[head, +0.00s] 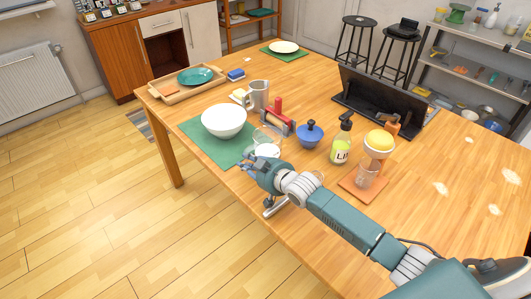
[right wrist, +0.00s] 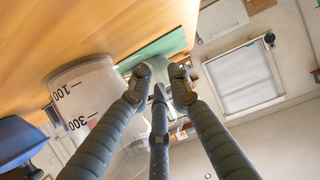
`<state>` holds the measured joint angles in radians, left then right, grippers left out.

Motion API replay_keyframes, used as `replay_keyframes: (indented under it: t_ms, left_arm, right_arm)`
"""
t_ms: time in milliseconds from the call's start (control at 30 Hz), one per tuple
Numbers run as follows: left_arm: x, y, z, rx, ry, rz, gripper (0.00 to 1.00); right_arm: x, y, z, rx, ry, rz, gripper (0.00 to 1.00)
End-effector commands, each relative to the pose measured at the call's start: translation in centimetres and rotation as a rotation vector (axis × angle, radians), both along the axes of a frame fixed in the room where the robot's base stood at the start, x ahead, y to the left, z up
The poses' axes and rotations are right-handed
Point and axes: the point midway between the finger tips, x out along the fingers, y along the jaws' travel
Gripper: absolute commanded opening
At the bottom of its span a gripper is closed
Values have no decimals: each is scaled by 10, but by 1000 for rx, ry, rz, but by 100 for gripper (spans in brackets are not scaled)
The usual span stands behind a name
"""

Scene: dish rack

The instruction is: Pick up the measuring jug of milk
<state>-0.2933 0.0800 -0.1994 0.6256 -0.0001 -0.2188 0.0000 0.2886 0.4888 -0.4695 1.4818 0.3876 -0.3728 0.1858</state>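The measuring jug of milk (head: 267,148) is clear with white milk low inside. It stands upright on the table near the front edge, beside the green mat. It also shows large in the right wrist view (right wrist: 85,92), with black volume marks. My right gripper (head: 252,165) is just in front of and left of the jug, partly covering its lower side. In the right wrist view its fingers (right wrist: 159,73) are apart, with the jug to their left. I see nothing held between them. The jug's handle is not clear. My left gripper is not in view.
A white bowl (head: 224,120) sits on the green mat (head: 205,142) left of the jug. A blue lidded pot (head: 309,133), a soap bottle (head: 341,143) and a red-handled item (head: 277,117) stand close behind and right. The table's right part is mostly clear.

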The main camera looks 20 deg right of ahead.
Motion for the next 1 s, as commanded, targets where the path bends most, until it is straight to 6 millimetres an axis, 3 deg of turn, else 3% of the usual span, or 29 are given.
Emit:
replay_keyframes:
  t_ms: [33, 100, 667, 867, 1000]
  left_arm:
    - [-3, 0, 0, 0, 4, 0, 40]
    - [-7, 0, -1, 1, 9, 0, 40]
    - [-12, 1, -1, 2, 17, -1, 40]
    - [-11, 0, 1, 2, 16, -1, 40]
    - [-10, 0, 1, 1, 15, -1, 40]
  right_arm:
    - [0, 0, 0, 0, 0, 0, 10]
    - [0, 0, 0, 0, 0, 0, 0]
    - [1, 0, 10, 0, -6, 1, 0]
    - [1, 0, 37, -1, -11, 2, 0]
    - [1, -1, 72, -2, -12, 1, 0]
